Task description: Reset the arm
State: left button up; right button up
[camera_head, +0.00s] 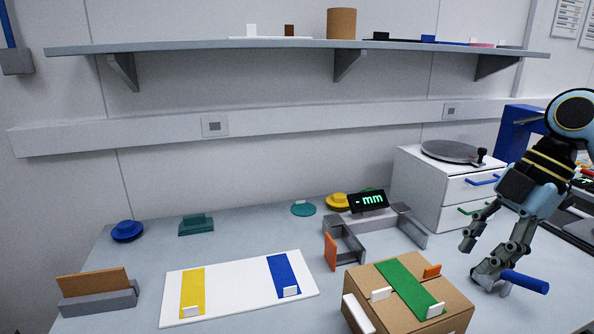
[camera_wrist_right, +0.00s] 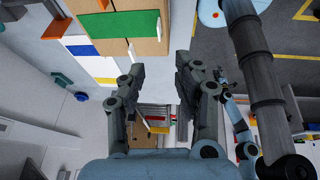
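My right arm comes in from the right in the head view. Its right gripper (camera_head: 482,262) points down over the table, just right of a cardboard box (camera_head: 452,297). Its two fingers are spread apart with nothing between them. The wrist view shows the right gripper (camera_wrist_right: 160,68) with the same wide gap, and the cardboard box (camera_wrist_right: 148,22) beyond it. A blue rod (camera_head: 526,282) shows close beside the lower finger; I cannot tell whether they touch.
The box carries a green strip (camera_head: 409,286) and small blocks. A white board (camera_head: 235,288) with yellow and blue strips lies left of it. A white drawer unit (camera_head: 421,187) stands near the arm.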

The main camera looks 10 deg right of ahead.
jog(key=s+a+f+m+t+h, duration=0.2)
jog(key=s+a+f+m+h, duration=0.1)
jog(key=s+a+f+m, duration=0.75)
jog(key=s+d+r+m+h, duration=0.2)
jog(key=s+m, duration=0.5)
jog(key=s+d+f+b, duration=0.15)
jog(key=f+b, duration=0.35)
jog(key=f, duration=1.4)
jog(key=s+d+f+b, duration=0.15)
jog(key=f+b, duration=0.45)
jog(key=f, duration=1.4)
jog(key=s+f+g+b, duration=0.1)
jog(key=s+f+b, duration=0.5)
jog(key=s+f, duration=1.2)
notch_tip(320, 180, down, 2)
jog(key=shift+d+f+m+g, duration=0.2)
jog(key=shift+d+m+g, duration=0.1)
jog(key=shift+m+g, duration=0.15)
